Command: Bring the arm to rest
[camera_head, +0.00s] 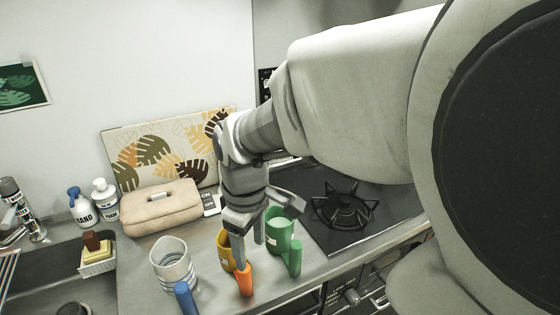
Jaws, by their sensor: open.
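My arm reaches in from the right side of the head view, bent downward over the counter. My gripper (252,250) points down and is open. Its fingers are low, between a yellow mug with an orange handle (224,250) and a green mug (279,232). One finger stands in front of the yellow mug, and I cannot tell whether it touches it. A white striped mug with a blue handle (174,262) stands to the left, apart from the gripper. All the mugs are upright on the counter (140,290).
A black gas hob (342,207) lies right of the green mug. A beige cloth box (161,207) and a leaf-pattern board (166,155) stand behind. Two pump bottles (83,208), a sponge holder (97,262) and a tap (22,209) are at the left by the sink.

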